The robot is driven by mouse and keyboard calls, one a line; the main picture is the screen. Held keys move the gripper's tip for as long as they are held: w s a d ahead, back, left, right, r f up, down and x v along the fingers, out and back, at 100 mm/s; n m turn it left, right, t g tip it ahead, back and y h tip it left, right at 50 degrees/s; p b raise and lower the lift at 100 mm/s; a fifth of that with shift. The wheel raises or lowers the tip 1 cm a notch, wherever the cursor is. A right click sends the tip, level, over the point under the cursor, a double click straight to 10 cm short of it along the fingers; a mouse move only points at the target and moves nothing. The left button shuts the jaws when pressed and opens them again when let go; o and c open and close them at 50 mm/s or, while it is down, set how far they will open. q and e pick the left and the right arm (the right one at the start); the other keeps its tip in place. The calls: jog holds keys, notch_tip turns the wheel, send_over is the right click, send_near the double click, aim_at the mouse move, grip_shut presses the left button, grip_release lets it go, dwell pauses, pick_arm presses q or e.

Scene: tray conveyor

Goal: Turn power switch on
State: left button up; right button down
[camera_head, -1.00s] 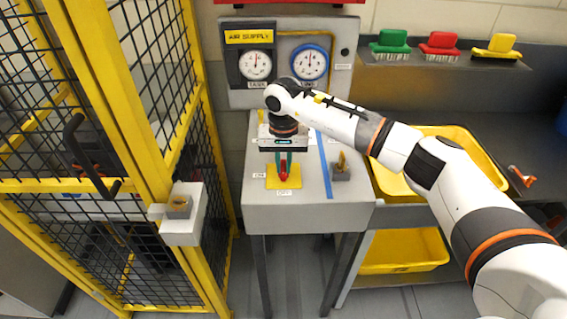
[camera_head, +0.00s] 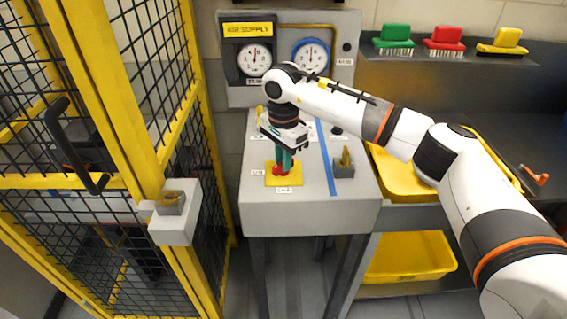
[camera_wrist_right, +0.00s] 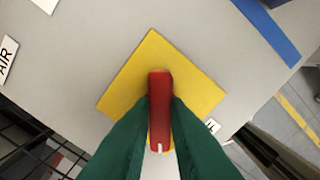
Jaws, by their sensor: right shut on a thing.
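The power switch has a red handle (camera_head: 279,169) on a square yellow plate (camera_head: 294,180), set on the grey console top. An ON label sits left of the plate and an OFF label in front of it. My right gripper (camera_head: 284,163) points down with its green fingers shut on the red handle. In the right wrist view the fingers (camera_wrist_right: 160,125) press both sides of the handle (camera_wrist_right: 160,100). There the handle points at a corner of the plate (camera_wrist_right: 150,50), diagonally between the plate's sides; the OFF label (camera_wrist_right: 212,126) is right of it. My left gripper is not in view.
A blue stripe (camera_head: 325,160) separates the switch from a small grey block with a brass piece (camera_head: 344,163). The air supply panel (camera_head: 288,95) stands behind the console. A yellow mesh fence (camera_head: 150,160) stands left, and yellow bins (camera_head: 405,258) right.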

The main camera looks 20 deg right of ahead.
jog(key=m+b, duration=0.1)
jog(key=m, duration=0.3)
jog(key=shift+m, duration=0.3)
jog(key=shift+r+m+b, duration=0.1)
jog(key=shift+m+b, duration=0.5)
jog(key=shift+m, duration=0.9)
jog(key=c, duration=1.4)
grip_release()
notch_tip(320, 180, up, 12)
jog(key=b, duration=0.1)
jog(key=shift+b, duration=0.35)
